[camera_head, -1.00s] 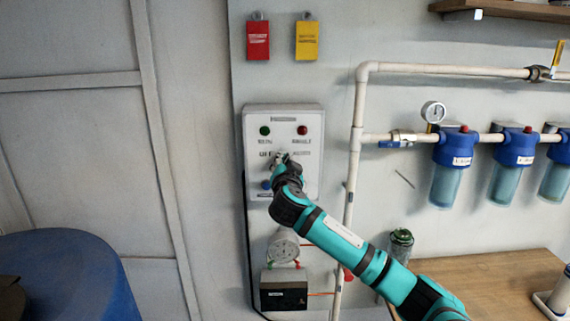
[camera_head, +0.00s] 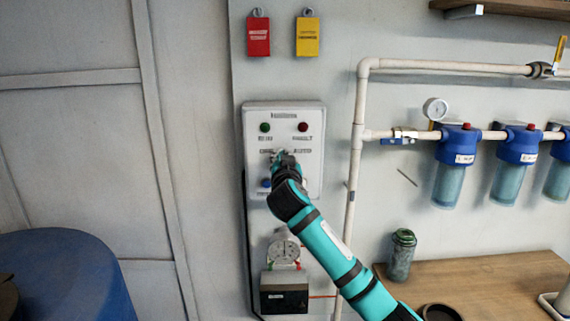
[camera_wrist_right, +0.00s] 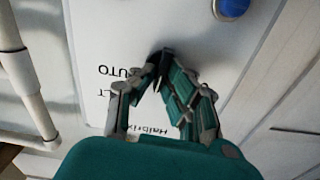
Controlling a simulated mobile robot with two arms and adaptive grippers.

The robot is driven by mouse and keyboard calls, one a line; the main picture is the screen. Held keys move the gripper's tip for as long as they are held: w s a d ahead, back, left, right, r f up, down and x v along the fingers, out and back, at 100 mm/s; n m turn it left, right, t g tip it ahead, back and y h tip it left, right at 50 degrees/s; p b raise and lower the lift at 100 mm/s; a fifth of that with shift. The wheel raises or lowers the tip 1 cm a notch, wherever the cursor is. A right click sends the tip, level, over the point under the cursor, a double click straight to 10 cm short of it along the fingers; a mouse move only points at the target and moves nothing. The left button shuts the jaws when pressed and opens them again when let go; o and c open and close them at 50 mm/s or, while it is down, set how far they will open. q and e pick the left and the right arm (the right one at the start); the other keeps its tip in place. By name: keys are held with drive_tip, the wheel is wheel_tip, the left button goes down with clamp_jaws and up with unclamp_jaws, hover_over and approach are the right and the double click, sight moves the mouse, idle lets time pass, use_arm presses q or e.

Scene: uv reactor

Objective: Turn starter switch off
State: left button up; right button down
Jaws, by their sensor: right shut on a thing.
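The starter box (camera_head: 312,180) is a pale panel on the wall, with a green lamp (camera_head: 265,127) and a red lamp (camera_head: 303,127) above the printed switch labels. My right gripper (camera_head: 279,155) is at the middle of the panel and covers most of the switch. In the right wrist view its fingers (camera_wrist_right: 160,62) converge on a small black switch knob (camera_wrist_right: 156,55), beside the printed word AUTO. The gripper is shut on this knob. The fingers hide most of the knob, so I cannot tell its exact position. My left gripper is not in view.
A blue button (camera_wrist_right: 231,8) is on the panel close to the gripper. A white pipe (camera_head: 354,190) runs to the right of the panel. A wooden bench (camera_head: 480,290) is at the lower right.

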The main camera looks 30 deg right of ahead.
drive_tip(key=shift+w+a+f+n+p, duration=0.1)
drive_tip(key=shift+n+p, duration=0.55)
drive_tip(key=shift+n, duration=1.1)
drive_tip(key=shift+a+n+p, duration=0.1)
drive_tip(key=shift+n+p, duration=0.5)
drive_tip(key=shift+n, duration=1.15)
drive_tip(key=c, duration=1.4)
unclamp_jaws()
drive_tip(key=v, duration=1.2)
